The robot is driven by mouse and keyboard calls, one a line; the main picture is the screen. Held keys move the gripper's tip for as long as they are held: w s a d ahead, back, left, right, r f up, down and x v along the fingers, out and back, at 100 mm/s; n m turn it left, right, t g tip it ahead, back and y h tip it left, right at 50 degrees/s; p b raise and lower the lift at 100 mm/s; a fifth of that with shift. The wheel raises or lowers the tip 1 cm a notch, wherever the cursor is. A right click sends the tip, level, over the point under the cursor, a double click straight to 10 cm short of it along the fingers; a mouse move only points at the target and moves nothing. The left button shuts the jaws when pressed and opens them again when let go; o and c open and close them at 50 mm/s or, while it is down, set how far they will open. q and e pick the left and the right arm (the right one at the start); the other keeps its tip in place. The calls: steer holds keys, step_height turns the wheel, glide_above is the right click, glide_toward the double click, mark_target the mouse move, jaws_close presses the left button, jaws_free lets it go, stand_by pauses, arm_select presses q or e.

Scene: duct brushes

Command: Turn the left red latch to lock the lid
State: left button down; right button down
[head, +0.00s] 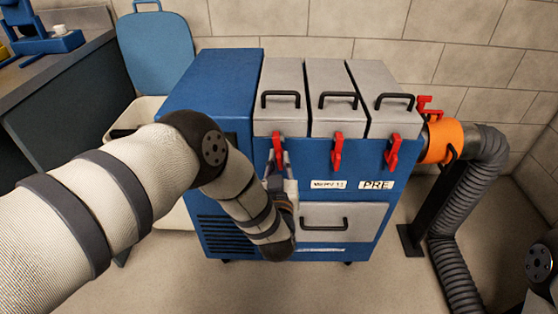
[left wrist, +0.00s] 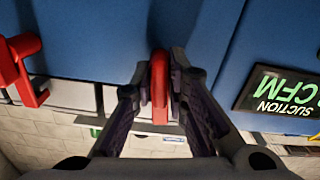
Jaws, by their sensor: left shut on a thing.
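The left red latch (head: 277,146) is on the front of the blue machine, below the left grey lid (head: 282,75) with its black handle. It hangs roughly downward. My left gripper (head: 277,178) is at this latch and partly hides its lower part. In the left wrist view, which looks upside down, the two dark fingers of the gripper (left wrist: 159,95) are shut on the red latch (left wrist: 159,66), one on each side. My right gripper is out of view.
A middle red latch (head: 337,150) and a right red latch (head: 393,151) sit along the same front. A grey drawer (head: 340,215) is below. A green-lettered display (left wrist: 284,98) is beside the gripper. An orange collar (head: 443,141) and grey hose (head: 457,195) stand right.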

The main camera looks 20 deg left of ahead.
arm_select(q)
steer(key=shift+m, duration=0.8)
steer(key=c, duration=1.7)
jaws_free()
steer(key=shift+s, duration=0.1)
steer(key=v, duration=1.2)
